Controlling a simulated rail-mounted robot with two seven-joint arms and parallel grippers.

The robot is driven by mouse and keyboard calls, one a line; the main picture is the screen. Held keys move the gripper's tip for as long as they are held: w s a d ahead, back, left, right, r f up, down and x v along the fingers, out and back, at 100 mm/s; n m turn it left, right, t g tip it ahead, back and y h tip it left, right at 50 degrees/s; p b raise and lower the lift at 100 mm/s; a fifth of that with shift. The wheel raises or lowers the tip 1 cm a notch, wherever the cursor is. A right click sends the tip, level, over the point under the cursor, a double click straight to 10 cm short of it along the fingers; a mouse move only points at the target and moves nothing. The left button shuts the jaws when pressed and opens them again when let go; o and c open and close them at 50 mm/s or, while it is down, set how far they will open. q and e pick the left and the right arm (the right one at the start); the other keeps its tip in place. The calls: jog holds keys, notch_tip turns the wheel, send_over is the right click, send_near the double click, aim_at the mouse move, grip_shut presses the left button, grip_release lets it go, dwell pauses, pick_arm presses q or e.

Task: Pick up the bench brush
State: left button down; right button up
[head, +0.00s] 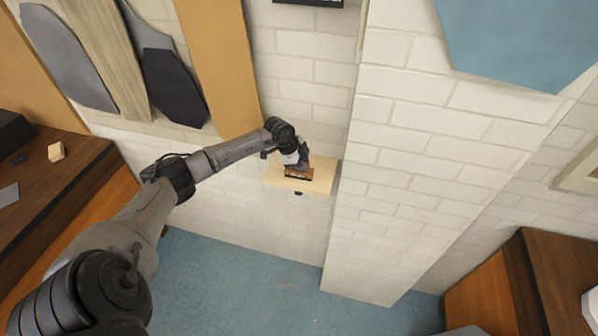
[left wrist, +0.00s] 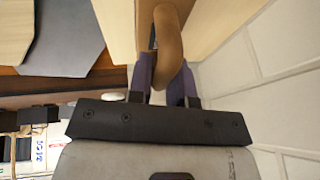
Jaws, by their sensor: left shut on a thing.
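The bench brush (head: 298,173) is a small brown wooden piece at the small wall shelf (head: 322,178) in the head view. In the left wrist view its rounded tan-brown handle (left wrist: 168,45) stands between my fingers. My left gripper (head: 302,160) reaches in from the left and is shut on the brush; its two purple-grey fingers also show in the left wrist view (left wrist: 166,82), one on each side of the handle. I cannot tell whether the brush touches the shelf. The bristles are hidden. My right gripper is not in view.
The shelf is fixed to a white brick wall (head: 300,70), beside a protruding brick pillar (head: 385,150) on its right. Wooden boards (head: 222,60) hang or lean at the upper left. A dark wooden bench (head: 60,185) stands at the left. The blue floor (head: 240,280) below looks clear.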

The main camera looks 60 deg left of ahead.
pick_arm(q)
jog(key=shift+r, duration=0.1)
jog(key=shift+r, duration=0.35)
notch_tip(320, 180, up, 9)
jog(key=shift+r+b, duration=0.1)
jog(key=shift+b, duration=0.65)
